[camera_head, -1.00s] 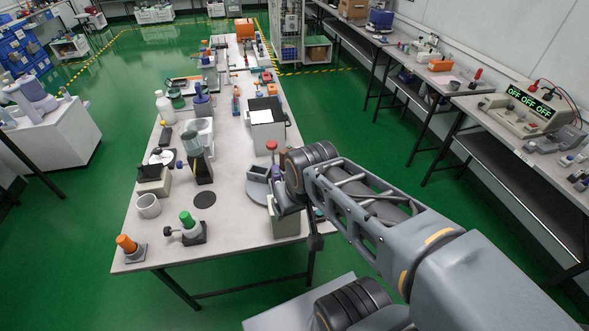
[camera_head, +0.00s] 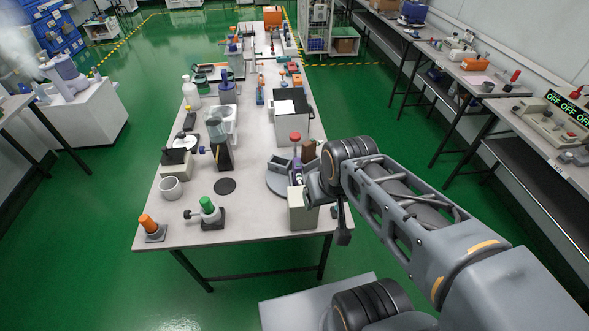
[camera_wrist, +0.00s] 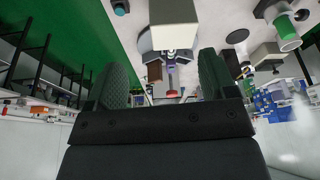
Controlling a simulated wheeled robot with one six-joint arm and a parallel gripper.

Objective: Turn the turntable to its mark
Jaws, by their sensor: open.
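The turntable (camera_head: 277,184) is a grey disc near the table's front right, partly hidden behind a pale box-shaped block (camera_head: 302,213) and my arm. Grey upright walls and a purple piece (camera_head: 297,170) stand on or by it. A red-topped post (camera_head: 295,138) stands just behind. In the wrist view the disc (camera_wrist: 145,41) shows beside the pale block (camera_wrist: 175,24), with the purple piece (camera_wrist: 171,67) between my fingers' outlines. My gripper (camera_wrist: 161,65) is open, with nothing seen held, close to the turntable's right side. I cannot make out the mark.
A dark round pad (camera_head: 225,186) lies flat on the table. A white box (camera_head: 291,112) stands behind the turntable.

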